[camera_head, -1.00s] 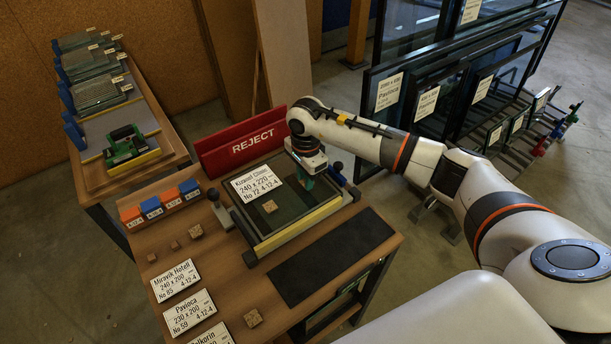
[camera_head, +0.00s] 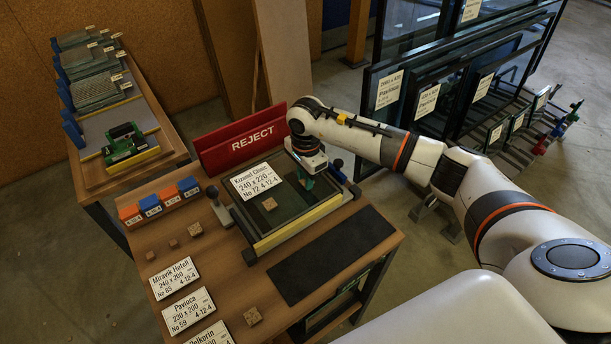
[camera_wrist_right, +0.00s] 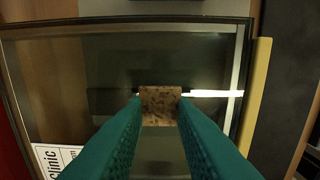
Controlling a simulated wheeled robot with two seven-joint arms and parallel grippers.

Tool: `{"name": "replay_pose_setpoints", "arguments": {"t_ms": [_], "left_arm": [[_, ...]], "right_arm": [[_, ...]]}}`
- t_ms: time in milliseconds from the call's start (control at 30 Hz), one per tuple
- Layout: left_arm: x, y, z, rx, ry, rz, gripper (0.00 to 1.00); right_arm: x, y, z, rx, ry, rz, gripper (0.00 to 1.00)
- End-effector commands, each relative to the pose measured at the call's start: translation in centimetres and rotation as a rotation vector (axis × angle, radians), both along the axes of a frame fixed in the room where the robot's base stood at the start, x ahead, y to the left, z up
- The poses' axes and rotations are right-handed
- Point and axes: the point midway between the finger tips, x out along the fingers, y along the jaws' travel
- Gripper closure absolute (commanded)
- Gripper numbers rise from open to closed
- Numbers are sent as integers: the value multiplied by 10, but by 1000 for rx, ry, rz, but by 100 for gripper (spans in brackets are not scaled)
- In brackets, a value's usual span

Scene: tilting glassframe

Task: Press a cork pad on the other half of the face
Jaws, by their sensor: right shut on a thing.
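The glass unit (camera_head: 290,218) lies flat in its frame on the bench, with a white label (camera_head: 257,182) at its back left. One cork pad (camera_head: 269,204) shows on the glass, left of my right gripper. My right gripper (camera_head: 307,184) is over the right part of the face. In the right wrist view, its green fingers (camera_wrist_right: 160,108) are shut on a speckled brown cork pad (camera_wrist_right: 160,100). The held pad is low over the glass; I cannot tell whether it touches. My left gripper is not in view.
A red REJECT board (camera_head: 246,143) stands behind the glass. Loose cork pads (camera_head: 195,229) and white label cards (camera_head: 188,312) lie on the left of the bench. A dark mat (camera_head: 335,255) lies in front, bare. Blue and orange blocks (camera_head: 150,205) stand at the back left.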

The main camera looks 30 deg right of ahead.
Motion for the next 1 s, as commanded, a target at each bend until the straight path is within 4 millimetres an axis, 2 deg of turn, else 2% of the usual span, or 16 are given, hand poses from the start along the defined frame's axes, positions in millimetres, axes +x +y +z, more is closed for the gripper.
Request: {"name": "replay_pose_setpoints", "arguments": {"t_ms": [267, 300, 433, 767, 867, 1000], "left_arm": [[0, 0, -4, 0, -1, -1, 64], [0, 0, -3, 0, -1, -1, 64], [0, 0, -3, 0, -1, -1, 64], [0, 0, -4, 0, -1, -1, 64], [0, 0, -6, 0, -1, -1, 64], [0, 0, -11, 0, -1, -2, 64]], "right_arm": [[0, 0, -4, 0, 0, 0, 97], [0, 0, -3, 0, 0, 0, 72], [0, 0, -3, 0, 0, 0, 51], [0, 0, 0, 0, -1, 0, 51], [1, -1, 9, -1, -3, 0, 51], [1, 0, 36, 0, -7, 0, 51]]}}
